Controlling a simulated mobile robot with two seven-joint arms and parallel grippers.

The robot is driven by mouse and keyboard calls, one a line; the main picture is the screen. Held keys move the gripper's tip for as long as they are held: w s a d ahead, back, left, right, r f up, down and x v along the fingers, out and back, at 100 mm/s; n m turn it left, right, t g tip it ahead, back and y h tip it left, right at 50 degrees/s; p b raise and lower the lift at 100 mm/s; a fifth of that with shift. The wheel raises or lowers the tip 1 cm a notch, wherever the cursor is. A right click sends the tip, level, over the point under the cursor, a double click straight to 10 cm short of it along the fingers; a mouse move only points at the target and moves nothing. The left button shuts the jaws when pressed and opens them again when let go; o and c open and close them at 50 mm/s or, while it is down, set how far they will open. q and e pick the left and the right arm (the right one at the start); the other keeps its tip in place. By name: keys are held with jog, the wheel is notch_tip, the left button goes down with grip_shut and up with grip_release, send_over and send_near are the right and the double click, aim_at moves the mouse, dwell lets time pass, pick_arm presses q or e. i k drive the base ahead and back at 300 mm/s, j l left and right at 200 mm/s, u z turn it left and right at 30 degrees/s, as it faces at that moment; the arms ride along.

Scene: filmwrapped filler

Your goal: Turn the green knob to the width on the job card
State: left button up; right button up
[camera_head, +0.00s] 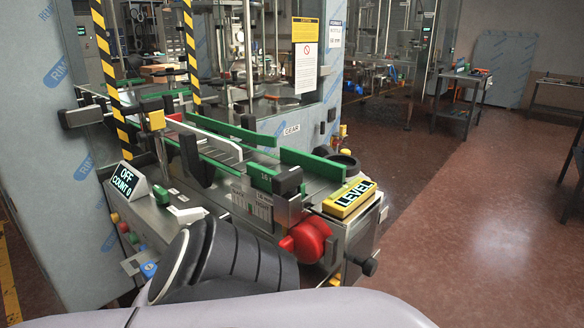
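A large red knob (308,241) sits on the front end of the conveyor machine (345,222), partly behind my dark arm part. A small black knob (369,267) is to its right, lower down. Long green guide rails (312,167) run along the conveyor. A white scale plate (253,203) with small, unreadable print is on the machine's front side. No sheet is clearly a job card; a yellow-and-white notice (306,55) hangs on the machine's panel. Neither gripper shows.
Striped posts (107,60) stand at left. The floor (480,230) at right is clear.

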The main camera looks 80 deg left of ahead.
aim_at(162, 196)
jog(key=k+j+u, duration=0.1)
jog(key=k+u, duration=0.15)
jog(key=u, duration=0.15)
jog(key=k+j+u, duration=0.2)
jog(key=u, duration=0.2)
jog(key=k, duration=0.05)
